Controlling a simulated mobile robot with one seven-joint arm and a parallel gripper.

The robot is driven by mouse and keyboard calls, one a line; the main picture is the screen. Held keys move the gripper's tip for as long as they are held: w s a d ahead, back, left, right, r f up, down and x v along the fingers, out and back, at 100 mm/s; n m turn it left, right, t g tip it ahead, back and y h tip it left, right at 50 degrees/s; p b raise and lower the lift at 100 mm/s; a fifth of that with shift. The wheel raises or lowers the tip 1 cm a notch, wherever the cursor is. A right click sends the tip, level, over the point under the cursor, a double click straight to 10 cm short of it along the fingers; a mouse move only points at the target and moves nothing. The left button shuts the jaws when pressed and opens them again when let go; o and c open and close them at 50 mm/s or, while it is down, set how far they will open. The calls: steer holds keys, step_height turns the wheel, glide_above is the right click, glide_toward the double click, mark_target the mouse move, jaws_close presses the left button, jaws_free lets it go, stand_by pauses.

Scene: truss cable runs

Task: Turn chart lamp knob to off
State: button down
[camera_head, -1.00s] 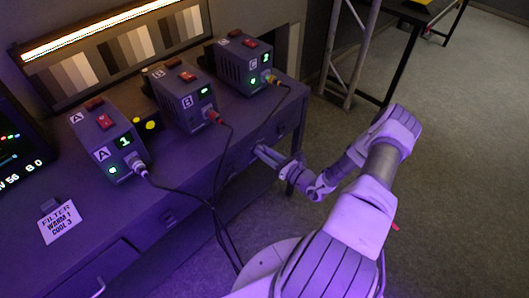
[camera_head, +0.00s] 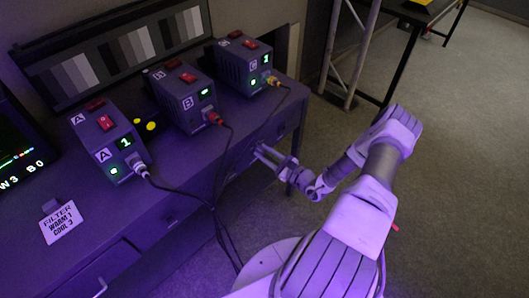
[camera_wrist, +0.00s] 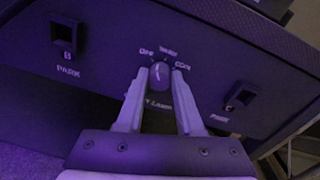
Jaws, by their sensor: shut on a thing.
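The chart lamp knob (camera_wrist: 159,76) is a small round dark knob on the desk's front panel in the wrist view. Labels sit above it: OFF at upper left, a blurred one in the middle, one like COOL at right. Its pale pointer mark points up and slightly left, roughly toward OFF. My gripper (camera_wrist: 160,103) is shut on the knob, a finger on each side. In the head view my gripper (camera_head: 262,153) reaches the desk front; the knob is hidden there. The lamp strip above the grey chart (camera_head: 120,50) is dark.
Empty-looking PARK sockets flank the knob, left (camera_wrist: 65,35) and right (camera_wrist: 239,97). Open floor lies right.

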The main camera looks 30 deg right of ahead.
steer(key=shift+n, duration=2)
steer(key=shift+p, duration=0.3)
steer(key=c, duration=0.5)
jaws_free()
steer(key=shift+c, duration=0.2)
steer(key=shift+s, duration=0.1)
steer(key=v, duration=1.7)
steer(key=shift+r, duration=0.2)
steer(key=shift+s, duration=0.1)
